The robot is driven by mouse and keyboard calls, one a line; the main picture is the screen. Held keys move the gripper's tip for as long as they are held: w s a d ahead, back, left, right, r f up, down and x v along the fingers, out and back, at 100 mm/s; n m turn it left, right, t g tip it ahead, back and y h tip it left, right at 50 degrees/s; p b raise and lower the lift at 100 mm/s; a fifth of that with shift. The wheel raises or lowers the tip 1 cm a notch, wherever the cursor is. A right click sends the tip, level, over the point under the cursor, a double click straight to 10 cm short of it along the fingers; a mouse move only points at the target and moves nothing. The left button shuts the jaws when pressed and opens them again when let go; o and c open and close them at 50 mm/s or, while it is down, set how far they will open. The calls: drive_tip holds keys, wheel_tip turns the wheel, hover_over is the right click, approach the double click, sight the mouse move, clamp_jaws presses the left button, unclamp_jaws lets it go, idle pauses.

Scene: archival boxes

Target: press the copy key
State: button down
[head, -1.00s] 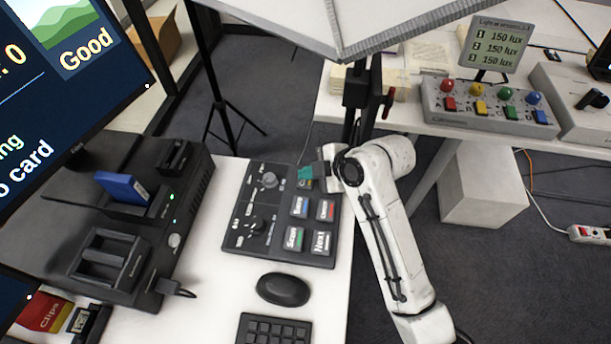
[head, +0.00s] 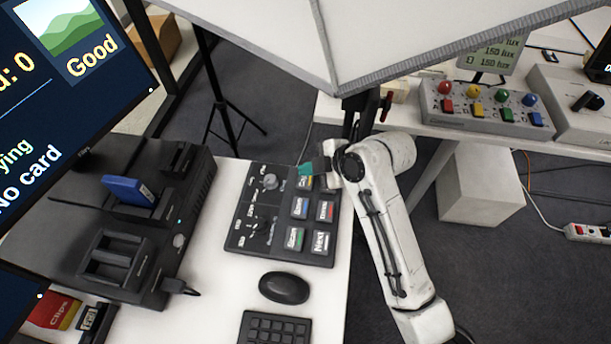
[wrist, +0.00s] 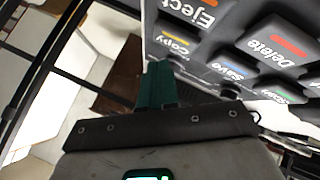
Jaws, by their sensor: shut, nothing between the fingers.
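The copy key (wrist: 178,45), dark with a yellow stripe, is in the wrist view on the black control panel (head: 250,225). In the head view the copy key (head: 304,184) is partly hidden by my gripper. My gripper (head: 304,170) has teal fingers, shut and empty, at the panel's upper right part. In the wrist view the shut fingertips (wrist: 155,66) show just below and left of the copy key. I cannot tell whether they touch it. The delete key (wrist: 280,48), save key (wrist: 232,66) and eject key (wrist: 190,10) are close by.
A black dock (head: 125,240) with a blue cartridge (head: 129,190) stands left of the panel. A mouse (head: 284,288) and keypad (head: 275,328) lie in front. A large white panel (head: 400,30) overhangs at the top. A screen (head: 60,110) fills the left.

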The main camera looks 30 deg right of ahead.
sight(310, 183)
drive_tip(key=shift+r+p, duration=1.7)
drive_tip(key=shift+r, duration=0.55)
drive_tip(key=shift+f, duration=0.1)
drive_tip(key=shift+s+f, duration=0.1)
drive_tip(key=shift+s, duration=0.15)
drive_tip(key=s+f+m, duration=0.1)
drive_tip(key=s+m, duration=0.1)
drive_tip(key=s+d+m+h, duration=0.1)
drive_tip(key=s+m, duration=0.2)
drive_tip(key=s+f+m+g+h, duration=0.1)
drive_tip(key=s+m, duration=0.2)
drive_tip(key=shift+s+d+f, duration=0.2)
drive_tip(key=shift+f, duration=0.1)
drive_tip(key=s+d+f+m+g+h, duration=0.1)
drive_tip(key=s+d+f+m+g, duration=0.1)
drive_tip(key=s, duration=0.8)
drive_tip(key=s+d+f+m+g+h, duration=0.2)
drive_tip(key=s+m, duration=0.4)
drive_tip(key=s, duration=0.4)
wheel_tip(310, 183, down, 2)
drive_tip(key=shift+d+f+m+g+h, duration=0.1)
drive_tip(key=shift+d+m+g+h, duration=0.2)
drive_tip(key=shift+d+g, duration=0.6)
drive_tip(key=shift+w+d, duration=0.1)
